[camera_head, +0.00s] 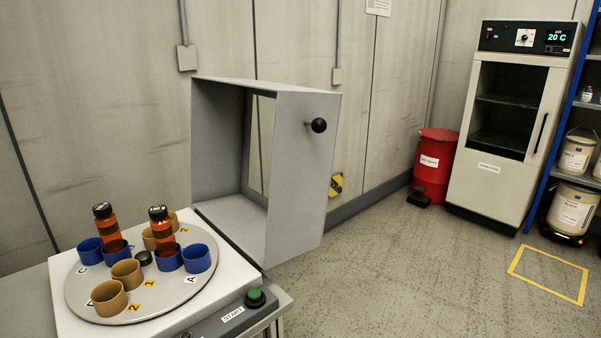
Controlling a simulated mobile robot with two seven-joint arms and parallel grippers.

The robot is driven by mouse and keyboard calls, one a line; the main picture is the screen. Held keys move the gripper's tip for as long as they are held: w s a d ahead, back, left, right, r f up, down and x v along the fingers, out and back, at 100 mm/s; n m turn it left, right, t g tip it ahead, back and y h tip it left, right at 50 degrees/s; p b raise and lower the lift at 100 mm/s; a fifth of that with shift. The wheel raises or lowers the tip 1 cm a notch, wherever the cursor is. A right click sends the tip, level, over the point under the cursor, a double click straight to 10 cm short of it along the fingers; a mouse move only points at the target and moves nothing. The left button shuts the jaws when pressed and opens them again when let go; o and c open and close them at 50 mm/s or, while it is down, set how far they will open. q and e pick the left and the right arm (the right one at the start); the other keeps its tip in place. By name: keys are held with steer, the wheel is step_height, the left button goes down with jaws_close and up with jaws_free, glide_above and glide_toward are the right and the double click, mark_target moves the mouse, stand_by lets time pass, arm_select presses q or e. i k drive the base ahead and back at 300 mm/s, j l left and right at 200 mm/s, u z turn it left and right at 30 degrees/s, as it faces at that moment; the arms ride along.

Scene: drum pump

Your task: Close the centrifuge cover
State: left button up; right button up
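The centrifuge cover (301,180) is a grey box with a window, standing open and upright at the right side of the centrifuge. Its round black knob (318,125) sticks out on the right. The centrifuge (225,300) shows a round grey rotor plate (190,287) with blue and tan cups. Two amber bottles with black caps, one on the left (110,229) and one on the right (162,236), stand in cups on the plate. Neither of my grippers is in view.
A green button (255,297) sits beside a START label on the centrifuge's front. A red drum (434,165) and a light cabinet (504,125) stand at the back right. A blue shelf (561,120) holds buckets. The floor (420,260) right of the cover is clear, with a yellow outlined square (548,274).

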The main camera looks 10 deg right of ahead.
mark_target(283, 227)
steer(key=i+l+u, duration=0.1)
steer(key=u, duration=0.4)
steer(key=i+l+u, duration=0.1)
steer(key=u, duration=0.4)
steer(key=i+l+u, duration=0.2)
steer(key=l, duration=0.2)
steer(key=l+u, duration=0.25)
steer(key=i+l+u, duration=0.1)
steer(key=l, duration=0.8)
steer(key=i+l+u, duration=0.1)
steer(key=l, duration=0.85)
